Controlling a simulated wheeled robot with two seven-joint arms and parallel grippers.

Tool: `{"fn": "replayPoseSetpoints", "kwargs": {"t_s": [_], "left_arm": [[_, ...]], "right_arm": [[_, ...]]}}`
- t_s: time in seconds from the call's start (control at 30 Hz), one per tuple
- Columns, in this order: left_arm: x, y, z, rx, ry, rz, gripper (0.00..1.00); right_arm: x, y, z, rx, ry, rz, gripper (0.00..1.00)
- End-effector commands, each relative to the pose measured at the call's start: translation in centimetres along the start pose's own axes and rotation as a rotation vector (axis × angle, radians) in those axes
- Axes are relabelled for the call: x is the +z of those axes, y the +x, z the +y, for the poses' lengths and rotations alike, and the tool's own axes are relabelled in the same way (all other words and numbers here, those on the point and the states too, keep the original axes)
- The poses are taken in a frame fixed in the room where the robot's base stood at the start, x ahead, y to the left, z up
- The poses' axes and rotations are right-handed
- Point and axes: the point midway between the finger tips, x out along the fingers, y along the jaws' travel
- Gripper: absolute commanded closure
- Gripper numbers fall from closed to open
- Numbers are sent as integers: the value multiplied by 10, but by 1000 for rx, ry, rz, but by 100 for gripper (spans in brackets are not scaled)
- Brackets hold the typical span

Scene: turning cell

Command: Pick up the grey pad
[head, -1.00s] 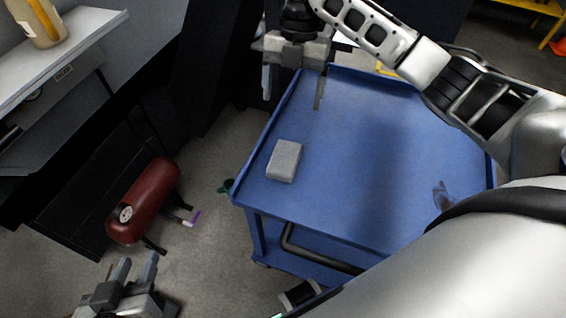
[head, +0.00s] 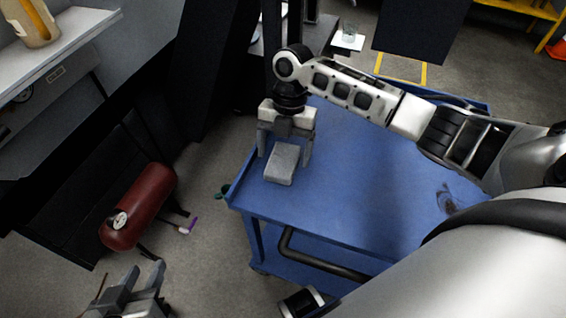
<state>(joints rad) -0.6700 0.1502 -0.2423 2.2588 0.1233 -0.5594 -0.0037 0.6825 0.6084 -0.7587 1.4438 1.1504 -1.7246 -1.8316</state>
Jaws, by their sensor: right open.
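The grey pad (head: 282,166) is a small block lying on the blue cart top (head: 350,190), near its left edge. My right gripper (head: 284,157) is above the pad's far end, pointing down and open. Its two fingers stand apart, one on the left and one on the right of the pad. I cannot tell whether they touch it. My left gripper (head: 143,272) is low at the bottom left, over the floor and away from the cart. Its two fingers stand apart with nothing between them.
A red tank (head: 140,205) with a gauge lies on the floor at left. A dark stain (head: 446,198) marks the cart's right side. A shelf (head: 70,45) with a bottle (head: 30,22) is at upper left. The middle of the cart top is bare.

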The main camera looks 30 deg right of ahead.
Motion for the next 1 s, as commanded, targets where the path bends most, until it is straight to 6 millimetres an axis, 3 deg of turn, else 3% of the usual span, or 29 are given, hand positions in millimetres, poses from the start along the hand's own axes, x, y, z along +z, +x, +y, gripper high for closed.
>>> {"fn": "replayPoseSetpoints", "kwargs": {"t_s": [0.1,0.3,0.5,0.83,1.0], "left_arm": [[6,4,0,4,1,-17,64],[6,5,-1,5,6,-18,64],[5,5,-1,6,7,-16,64],[2,4,0,6,7,-7,64],[-2,0,1,4,7,-3,64]], "right_arm": [[0,14,0,-1,-1,0,18],[0,14,0,0,-1,-2,18],[0,13,0,0,0,-1,66],[-1,11,0,0,0,-2,66],[-4,-1,0,2,0,-2,66]]}}
